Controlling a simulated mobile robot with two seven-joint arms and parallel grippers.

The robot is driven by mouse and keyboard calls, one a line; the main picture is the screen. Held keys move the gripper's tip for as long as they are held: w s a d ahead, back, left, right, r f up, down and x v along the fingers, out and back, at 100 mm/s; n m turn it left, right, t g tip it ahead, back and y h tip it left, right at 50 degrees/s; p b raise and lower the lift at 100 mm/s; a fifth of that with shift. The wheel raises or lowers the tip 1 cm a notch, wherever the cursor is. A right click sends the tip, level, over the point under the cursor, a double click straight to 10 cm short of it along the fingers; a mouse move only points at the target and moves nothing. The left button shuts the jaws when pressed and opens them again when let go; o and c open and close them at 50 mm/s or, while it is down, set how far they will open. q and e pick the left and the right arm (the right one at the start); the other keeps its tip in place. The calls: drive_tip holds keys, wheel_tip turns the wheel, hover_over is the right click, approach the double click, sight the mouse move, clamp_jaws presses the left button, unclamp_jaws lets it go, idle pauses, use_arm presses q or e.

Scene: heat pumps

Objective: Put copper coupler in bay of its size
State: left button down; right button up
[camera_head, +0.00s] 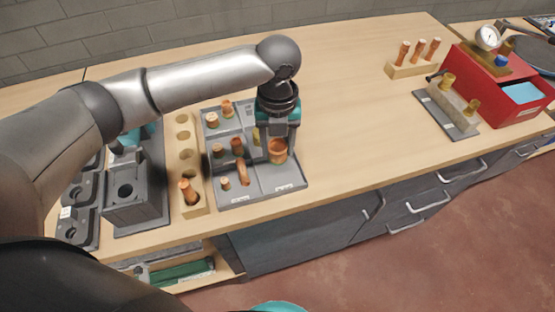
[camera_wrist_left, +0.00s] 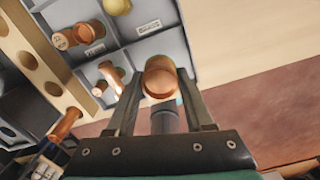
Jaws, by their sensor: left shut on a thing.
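My left gripper (camera_head: 278,139) reaches down over the right side of a grey divided tray (camera_head: 287,178). It is shut on a wide copper coupler (camera_head: 278,152). In the wrist view the coupler (camera_wrist_left: 160,78) sits between the fingertips, its round open end facing the camera. It is over the tray's front right part; I cannot tell whether it touches the tray floor. The tray's other bays hold several smaller copper and brass fittings (camera_head: 237,146). My right gripper is not in view.
A wooden block with holes (camera_head: 183,150) stands left of the tray, a copper piece (camera_head: 188,190) in its front hole. Grey fixtures (camera_head: 133,188) are further left. A wooden rack (camera_head: 412,68) and red box (camera_head: 500,85) stand right. The bench between is clear.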

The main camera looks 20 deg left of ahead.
sight(278, 145)
use_arm(q)
drive_tip(key=shift+f+b, duration=0.4)
drive_tip(key=shift+f, duration=2.1)
drive_tip(key=shift+f, duration=0.2)
drive_tip(key=shift+c, duration=1.4)
unclamp_jaws()
wheel_tip(278, 145, up, 12)
drive_tip(key=shift+r+p, duration=0.25)
drive_tip(key=shift+p, duration=0.7)
